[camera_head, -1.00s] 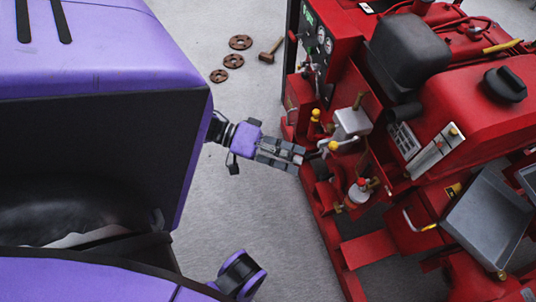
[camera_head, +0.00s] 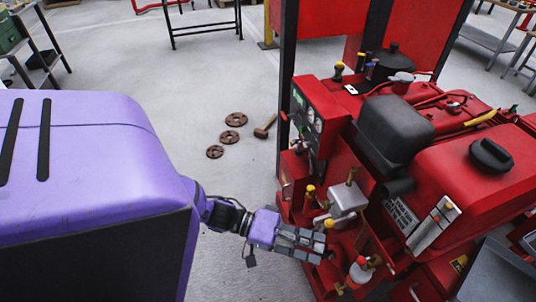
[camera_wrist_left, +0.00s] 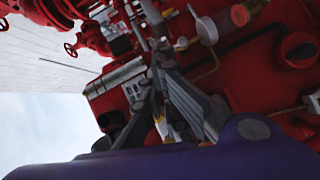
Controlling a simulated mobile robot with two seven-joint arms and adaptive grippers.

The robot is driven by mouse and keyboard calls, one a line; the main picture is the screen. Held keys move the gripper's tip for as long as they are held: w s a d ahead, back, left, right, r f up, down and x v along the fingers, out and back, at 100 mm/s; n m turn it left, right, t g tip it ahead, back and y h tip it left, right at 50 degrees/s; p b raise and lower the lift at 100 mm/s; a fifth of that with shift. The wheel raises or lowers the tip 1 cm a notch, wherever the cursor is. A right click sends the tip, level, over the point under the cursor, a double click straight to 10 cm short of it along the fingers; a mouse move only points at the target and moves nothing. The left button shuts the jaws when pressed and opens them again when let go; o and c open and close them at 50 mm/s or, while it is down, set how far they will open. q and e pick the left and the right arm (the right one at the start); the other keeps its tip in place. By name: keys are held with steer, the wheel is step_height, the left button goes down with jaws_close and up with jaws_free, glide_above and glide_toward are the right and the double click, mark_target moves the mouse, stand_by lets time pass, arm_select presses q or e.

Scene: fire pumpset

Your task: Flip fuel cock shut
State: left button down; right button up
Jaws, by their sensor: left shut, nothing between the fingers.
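The red fire pumpset (camera_head: 440,190) fills the right side of the head view. A yellow-tipped lever (camera_head: 329,223) stands beside a silver box (camera_head: 347,198); I cannot tell for sure that it is the fuel cock. My left gripper (camera_head: 321,249) is shut and empty. Its fingertips are at the pumpset's near side, just below that yellow tip in the picture; contact cannot be told. In the left wrist view, the gripper's fingers (camera_wrist_left: 163,62) point into the red machinery, and a small yellow and white part (camera_wrist_left: 161,125) shows between the finger bases. My right gripper is out of view.
Another yellow-topped fitting (camera_head: 310,190) and a red-capped white part (camera_head: 361,266) stand close to the gripper. The control panel (camera_head: 311,118) rises behind. Rusty discs (camera_head: 235,119) and a hammer (camera_head: 264,127) lie on the otherwise open floor to the left.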

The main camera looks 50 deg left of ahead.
arm_select(q)
steer(key=b, duration=0.1)
glide_toward(362, 262)
steer(key=w+d+f, duration=0.2)
steer(key=w+d, duration=0.1)
steer(key=shift+w+d+f, duration=0.1)
steer(key=shift+w+d, duration=0.35)
steer(key=shift+d, duration=0.1)
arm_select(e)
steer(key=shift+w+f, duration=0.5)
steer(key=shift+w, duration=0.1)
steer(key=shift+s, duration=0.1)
